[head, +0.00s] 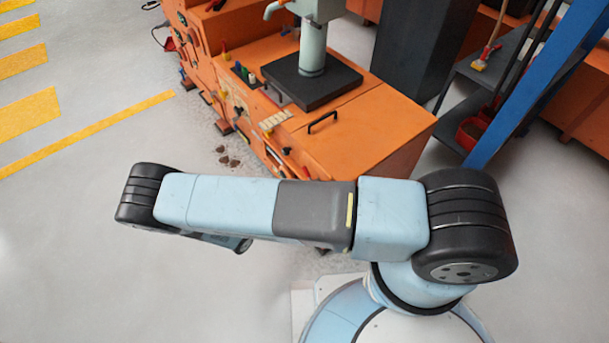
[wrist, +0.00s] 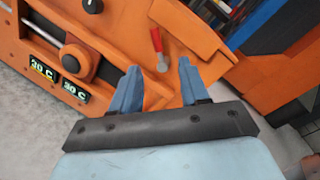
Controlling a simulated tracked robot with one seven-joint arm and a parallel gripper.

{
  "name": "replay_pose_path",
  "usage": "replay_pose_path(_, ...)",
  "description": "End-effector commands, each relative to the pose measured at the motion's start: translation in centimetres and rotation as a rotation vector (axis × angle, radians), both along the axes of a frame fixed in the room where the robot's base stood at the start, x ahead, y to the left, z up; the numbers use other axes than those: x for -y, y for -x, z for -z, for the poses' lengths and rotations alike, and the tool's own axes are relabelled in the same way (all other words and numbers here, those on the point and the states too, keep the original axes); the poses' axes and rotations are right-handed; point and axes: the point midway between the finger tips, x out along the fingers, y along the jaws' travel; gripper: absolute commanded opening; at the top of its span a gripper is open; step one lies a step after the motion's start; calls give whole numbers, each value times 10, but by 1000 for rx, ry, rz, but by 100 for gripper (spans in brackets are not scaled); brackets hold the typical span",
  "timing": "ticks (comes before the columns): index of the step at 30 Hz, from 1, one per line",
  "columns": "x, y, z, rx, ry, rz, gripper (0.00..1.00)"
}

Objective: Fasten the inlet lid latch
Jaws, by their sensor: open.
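In the wrist view my gripper (wrist: 158,75) is open and empty, with its two blue fingers apart. A small lever with a red handle (wrist: 156,41) and a round grey end (wrist: 162,67) sits on the orange machine, just beyond the gap between the fingertips. It may be the inlet lid latch; I cannot tell for sure. It looks apart from the fingers. In the head view the orange machine (head: 365,145) stands ahead, with a black handle (head: 322,122) on its top. My arm crosses in front, and the fingers cannot be made out there.
In the wrist view a black knob (wrist: 76,62) and two "30 C" labels (wrist: 43,69) are at the left. In the head view a blue post (head: 530,85) and a dark shelf (head: 480,75) stand at the right. The grey floor at the left is largely clear.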

Motion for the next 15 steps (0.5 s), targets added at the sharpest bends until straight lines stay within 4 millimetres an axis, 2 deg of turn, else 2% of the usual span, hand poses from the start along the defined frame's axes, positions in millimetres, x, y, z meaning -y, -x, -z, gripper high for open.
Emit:
replay_pose_path(3, 3, 4, 12, -8, 40, -40, 45)
replay_pose_path(8, 7, 1, 17, -11, 57, -55, 45)
replay_pose_path(15, 26, -23, 16, -11, 56, -54, 45)
